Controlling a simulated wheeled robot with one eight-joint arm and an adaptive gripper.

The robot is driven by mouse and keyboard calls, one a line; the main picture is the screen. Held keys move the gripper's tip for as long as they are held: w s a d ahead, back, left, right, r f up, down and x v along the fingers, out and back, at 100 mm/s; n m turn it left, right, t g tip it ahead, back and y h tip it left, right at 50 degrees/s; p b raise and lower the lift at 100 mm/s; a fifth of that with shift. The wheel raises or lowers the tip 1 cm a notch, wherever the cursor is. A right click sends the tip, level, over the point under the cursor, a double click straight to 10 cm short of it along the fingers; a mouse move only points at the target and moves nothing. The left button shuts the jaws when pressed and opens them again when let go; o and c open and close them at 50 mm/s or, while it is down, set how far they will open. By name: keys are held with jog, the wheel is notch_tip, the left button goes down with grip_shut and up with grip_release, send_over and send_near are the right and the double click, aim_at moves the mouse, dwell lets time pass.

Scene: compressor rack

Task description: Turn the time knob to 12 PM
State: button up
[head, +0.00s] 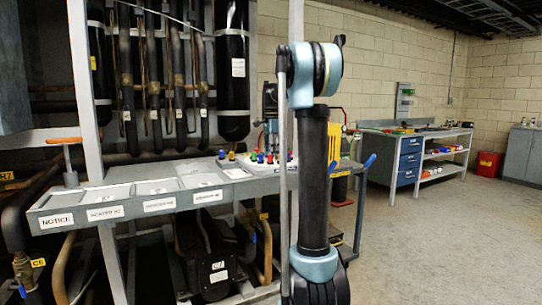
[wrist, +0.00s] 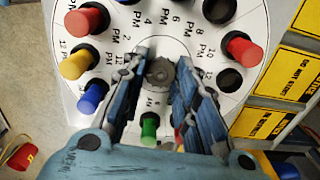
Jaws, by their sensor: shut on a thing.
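The time knob (wrist: 160,73) is a small grey round knob at the middle of a white dial plate (wrist: 160,38) in the wrist view. Hour labels with PM ring it, some hidden by my fingers. A label that seems to read 12 PM lies at the left, near a yellow peg. My gripper (wrist: 163,68) has its two blue-grey fingers on either side of the knob, closed on it. I cannot tell which hour the knob points to. In the head view the knob is too small or hidden to make out.
Red, yellow, blue and green pegs surround the dial: a red peg (wrist: 87,19), a yellow peg (wrist: 77,63), a blue peg (wrist: 93,96) and a green peg (wrist: 149,128). The grey shelf (head: 140,195) with labelled panels extends left in the head view. Open floor (head: 420,240) lies at right.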

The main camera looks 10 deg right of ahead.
jog(key=shift+m, duration=0.7)
jog(key=o, duration=1.1)
jog(key=shift+r, duration=0.1)
notch_tip(320, 180, up, 12)
jog(key=shift+f, duration=0.1)
